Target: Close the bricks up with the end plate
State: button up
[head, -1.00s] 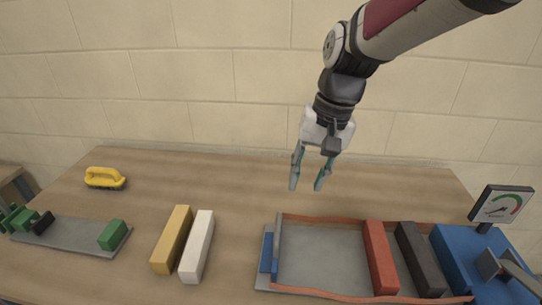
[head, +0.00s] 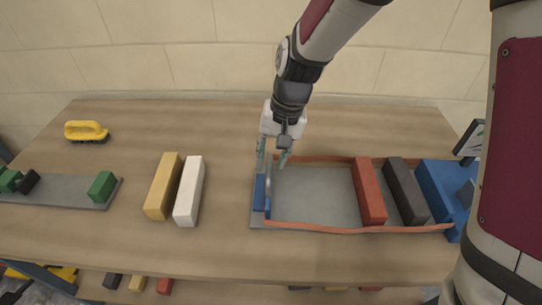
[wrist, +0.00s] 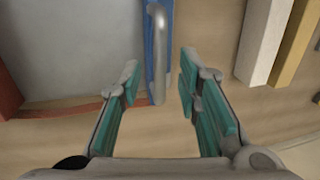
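The end plate (head: 259,193) is blue with a grey metal handle (head: 268,180). It stands upright at the left end of a grey tray (head: 310,195). A red brick (head: 369,190) and a dark grey brick (head: 406,190) stand in the tray's right part, apart from the plate. My gripper (head: 272,161) is open and points down at the far end of the plate. In the wrist view the handle (wrist: 157,60) and the blue plate (wrist: 152,85) show between the two spread teal fingers. I cannot tell whether the fingertips reach handle height.
Reddish wavy side rails (head: 350,229) edge the tray. A blue block (head: 437,185) is at its right end. A yellow brick (head: 163,185) and a white brick (head: 189,190) lie left of the plate. A yellow-handled brush (head: 87,131) and a grey board with green blocks (head: 102,187) are farther left.

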jog(key=shift+a+f, duration=0.1)
jog(key=shift+f, duration=0.45)
grip_shut()
jog(key=d, duration=2.1)
jog(key=shift+s+d, duration=0.15)
jog(key=shift+s, duration=0.2)
grip_release()
jog(key=shift+r, duration=0.1)
